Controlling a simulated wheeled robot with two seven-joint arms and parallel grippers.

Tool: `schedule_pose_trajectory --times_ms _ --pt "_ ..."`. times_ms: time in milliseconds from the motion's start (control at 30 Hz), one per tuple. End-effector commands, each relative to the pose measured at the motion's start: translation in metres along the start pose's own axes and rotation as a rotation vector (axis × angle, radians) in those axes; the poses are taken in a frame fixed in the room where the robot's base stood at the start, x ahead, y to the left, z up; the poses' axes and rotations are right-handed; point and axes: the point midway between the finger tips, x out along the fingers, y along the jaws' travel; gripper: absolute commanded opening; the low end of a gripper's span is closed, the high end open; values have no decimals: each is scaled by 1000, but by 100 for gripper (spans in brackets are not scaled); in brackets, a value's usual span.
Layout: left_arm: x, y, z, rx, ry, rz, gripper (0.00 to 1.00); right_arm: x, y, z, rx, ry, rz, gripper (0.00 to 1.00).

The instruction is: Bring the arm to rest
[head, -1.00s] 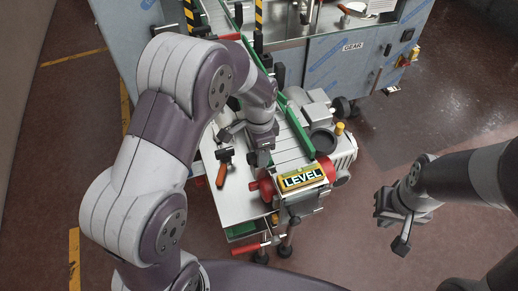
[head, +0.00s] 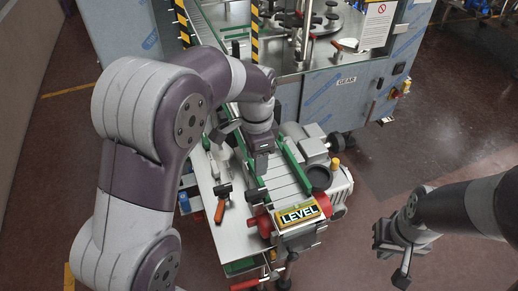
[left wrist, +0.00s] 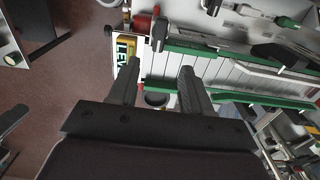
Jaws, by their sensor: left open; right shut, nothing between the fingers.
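My left arm reaches in from the left in the head view. Its gripper (head: 260,160) is over the conveyor (head: 282,188) with green side rails, its fingers partly hidden by the wrist. In the left wrist view the two fingers of this gripper (left wrist: 158,82) are spread apart with nothing between them, and the conveyor's slats (left wrist: 225,72) lie beyond them. My right gripper (head: 393,245) hangs over the bare floor at the right of the head view, shut and empty.
A yellow LEVEL sign (head: 298,215) sits at the conveyor's near end. An orange-handled tool (head: 220,208) lies on the side plate (head: 232,232). A steel machine cabinet (head: 340,90) marked GEAR stands behind. The floor (head: 350,262) at the right is open.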

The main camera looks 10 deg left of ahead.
Motion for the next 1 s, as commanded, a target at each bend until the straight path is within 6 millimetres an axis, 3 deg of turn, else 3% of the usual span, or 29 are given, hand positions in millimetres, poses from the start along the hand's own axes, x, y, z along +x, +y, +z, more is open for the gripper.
schedule_pose_trajectory --times_ms 200,300,367,533,600,700,1000 --pt "0 0 0 -14 1 -1 49 0 0 0 0 0 0 0" --pt "7 -4 -3 -159 31 -28 49 0 0 0 0 0 0 0" --pt "27 7 8 -329 46 -35 49 4 0 0 0 1 0 0" --pt "108 50 70 -789 97 -49 49 60 0 7 0 0 0 0" --pt "136 70 97 -910 105 -50 49 82 0 10 0 0 0 0" --pt "159 89 122 -960 98 -48 49 104 0 12 0 0 0 0" --pt "158 86 124 -974 112 -56 49 106 0 13 0 0 0 0"
